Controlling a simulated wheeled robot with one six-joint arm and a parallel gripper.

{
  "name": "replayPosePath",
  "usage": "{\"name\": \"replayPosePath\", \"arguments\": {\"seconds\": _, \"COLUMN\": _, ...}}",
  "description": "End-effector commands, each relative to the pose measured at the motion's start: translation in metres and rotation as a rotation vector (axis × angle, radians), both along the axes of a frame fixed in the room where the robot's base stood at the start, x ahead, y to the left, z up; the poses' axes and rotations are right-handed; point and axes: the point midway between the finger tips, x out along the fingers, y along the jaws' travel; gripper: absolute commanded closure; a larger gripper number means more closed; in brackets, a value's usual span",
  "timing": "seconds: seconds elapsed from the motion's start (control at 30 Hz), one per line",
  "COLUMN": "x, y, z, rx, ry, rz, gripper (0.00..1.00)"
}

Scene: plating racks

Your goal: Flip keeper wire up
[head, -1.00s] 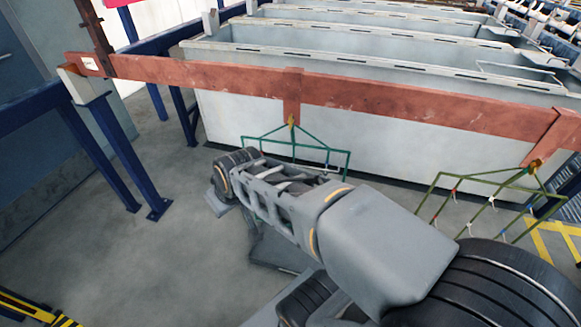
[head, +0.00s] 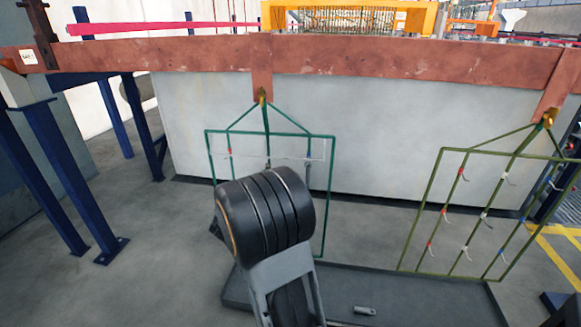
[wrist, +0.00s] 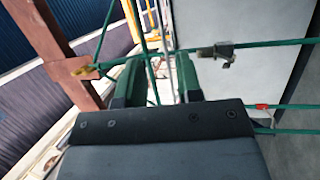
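A green wire rack (head: 334,190) hangs by a yellow hook (head: 262,97) from the copper-red bar (head: 160,57) in the head view. The hook also shows at the upper left of the wrist view (wrist: 88,70). I cannot pick out the keeper wire for certain. My gripper shows in the wrist view (wrist: 158,75), with its two dark green fingers apart. Green rack rods cross behind and between the fingers; contact cannot be told. A small grey clip (wrist: 215,51) sits on a rod right of the fingers. My arm hides the rack's lower left in the head view.
An olive-green rack (head: 428,215) with red, white and blue clips hangs at the right. A pale tank wall (head: 390,140) stands behind both racks. A low dark tray (head: 440,300) lies below, holding a small grey piece (head: 364,310). Blue posts (head: 70,170) stand at the left.

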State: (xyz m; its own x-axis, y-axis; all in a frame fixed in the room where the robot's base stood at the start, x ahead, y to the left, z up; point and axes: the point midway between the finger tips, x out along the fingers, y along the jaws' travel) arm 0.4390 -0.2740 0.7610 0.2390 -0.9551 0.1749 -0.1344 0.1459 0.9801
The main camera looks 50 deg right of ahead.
Motion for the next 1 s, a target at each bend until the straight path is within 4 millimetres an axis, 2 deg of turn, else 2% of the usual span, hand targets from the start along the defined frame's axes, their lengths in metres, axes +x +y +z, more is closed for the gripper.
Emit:
{"name": "replayPosePath", "arguments": {"seconds": 0.17, "x": 0.000, "y": -0.022, "z": -0.001, "rx": -0.017, "ry": 0.014, "rz": -0.034, "gripper": 0.67}}
{"name": "replayPosePath", "arguments": {"seconds": 0.6, "x": 0.018, "y": -0.100, "z": 0.015, "rx": -0.017, "ry": 0.012, "rz": -0.030, "gripper": 0.67}}
{"name": "replayPosePath", "arguments": {"seconds": 0.8, "x": 0.023, "y": -0.122, "z": 0.020, "rx": -0.015, "ry": 0.013, "rz": -0.028, "gripper": 0.67}}
{"name": "replayPosePath", "arguments": {"seconds": 1.0, "x": 0.026, "y": -0.131, "z": 0.022, "rx": -0.015, "ry": 0.014, "rz": -0.027, "gripper": 0.67}}
